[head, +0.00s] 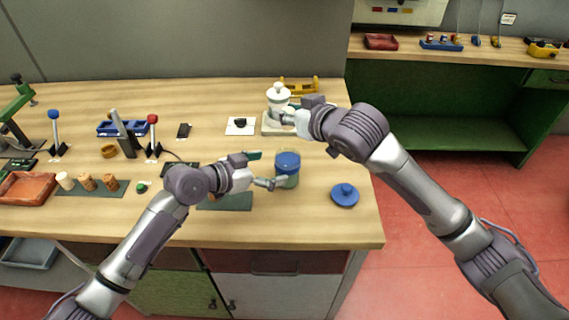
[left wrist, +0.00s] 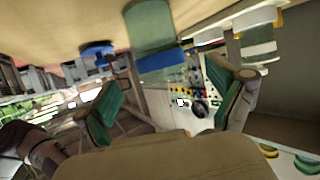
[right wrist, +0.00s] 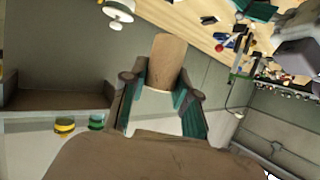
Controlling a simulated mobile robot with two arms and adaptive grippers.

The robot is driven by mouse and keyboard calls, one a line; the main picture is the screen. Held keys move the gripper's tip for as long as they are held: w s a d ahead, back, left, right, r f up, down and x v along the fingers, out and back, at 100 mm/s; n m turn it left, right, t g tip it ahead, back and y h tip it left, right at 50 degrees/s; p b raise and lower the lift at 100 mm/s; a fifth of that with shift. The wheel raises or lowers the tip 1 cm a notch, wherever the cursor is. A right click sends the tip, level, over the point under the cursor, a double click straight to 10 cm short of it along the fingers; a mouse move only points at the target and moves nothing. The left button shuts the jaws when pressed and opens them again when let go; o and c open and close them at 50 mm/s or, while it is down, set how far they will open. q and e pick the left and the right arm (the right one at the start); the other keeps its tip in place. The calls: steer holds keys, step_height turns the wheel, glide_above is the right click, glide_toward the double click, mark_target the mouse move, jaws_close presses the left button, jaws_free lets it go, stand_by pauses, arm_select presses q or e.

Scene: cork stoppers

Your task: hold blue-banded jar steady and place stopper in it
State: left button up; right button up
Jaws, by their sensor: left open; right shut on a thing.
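The blue-banded jar (head: 288,181), of greenish glass, stands upright near the table's front right. It also shows in the left wrist view, with its blue band (left wrist: 163,61) just beyond the fingertips. My left gripper (head: 263,170) is open at the jar's left side, one finger close to it; I cannot tell whether they touch. My right gripper (head: 296,114) is above the table behind the jar, in front of a white lidded jar. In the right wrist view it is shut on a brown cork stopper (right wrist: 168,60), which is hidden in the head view.
A white lidded jar (head: 279,94) stands on a pale base at the back right. A blue lid (head: 344,196) lies right of the blue-banded jar. Several corks (head: 88,183) stand on a dark mat at the left. Levers (head: 153,135) rise at the left.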

arm_select(q)
steer(key=x, duration=0.6)
steer(key=shift+w+d+f, duration=0.15)
steer(key=shift+d+f, duration=0.05)
steer(key=shift+d, duration=0.1)
